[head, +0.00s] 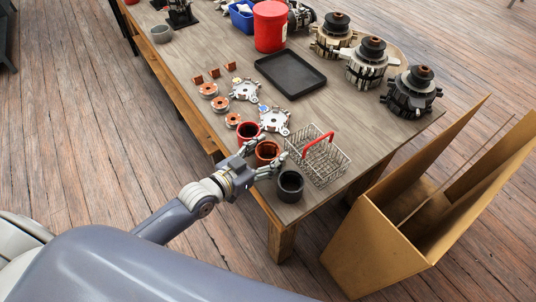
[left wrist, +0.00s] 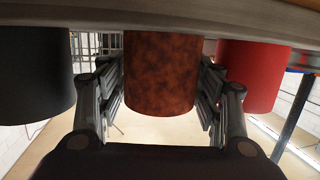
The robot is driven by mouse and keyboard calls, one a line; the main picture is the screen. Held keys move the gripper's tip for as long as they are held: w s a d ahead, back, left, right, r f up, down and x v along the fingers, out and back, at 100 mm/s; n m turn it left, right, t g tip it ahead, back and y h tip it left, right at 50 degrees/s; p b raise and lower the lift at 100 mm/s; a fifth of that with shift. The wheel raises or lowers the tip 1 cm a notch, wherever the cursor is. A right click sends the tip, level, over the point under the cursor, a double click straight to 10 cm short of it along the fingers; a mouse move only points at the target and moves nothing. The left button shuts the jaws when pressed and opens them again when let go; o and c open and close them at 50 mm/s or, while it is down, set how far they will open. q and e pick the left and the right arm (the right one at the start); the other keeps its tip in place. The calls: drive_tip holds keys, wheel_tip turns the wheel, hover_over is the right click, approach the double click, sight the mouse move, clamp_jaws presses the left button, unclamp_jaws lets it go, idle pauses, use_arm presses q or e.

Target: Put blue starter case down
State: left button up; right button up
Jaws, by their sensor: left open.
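My left gripper (head: 266,158) is open at the table's near edge, its fingers on either side of a rust-brown mottled cylindrical case (head: 267,149). The left wrist view, which is upside down, shows this case (left wrist: 160,75) between the open fingers (left wrist: 160,90), with its base at the tabletop. A red case (head: 247,131) stands on one side of it and a dark grey case (head: 290,186) on the other. I cannot make out a blue starter case among these cylinders. My right gripper does not show.
A wire basket with a red handle (head: 339,171) stands just right of the cases. Silver brackets (head: 244,90) and copper-wound rings lie behind. A black tray (head: 290,72) is mid-table, with several alternators (head: 411,91) at right. A cardboard box (head: 375,250) stands on the floor.

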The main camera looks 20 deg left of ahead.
use_arm(q)
drive_tip(key=shift+c, duration=0.6)
drive_tip(key=c, duration=0.9)
drive_tip(key=shift+r, duration=0.15)
clamp_jaws()
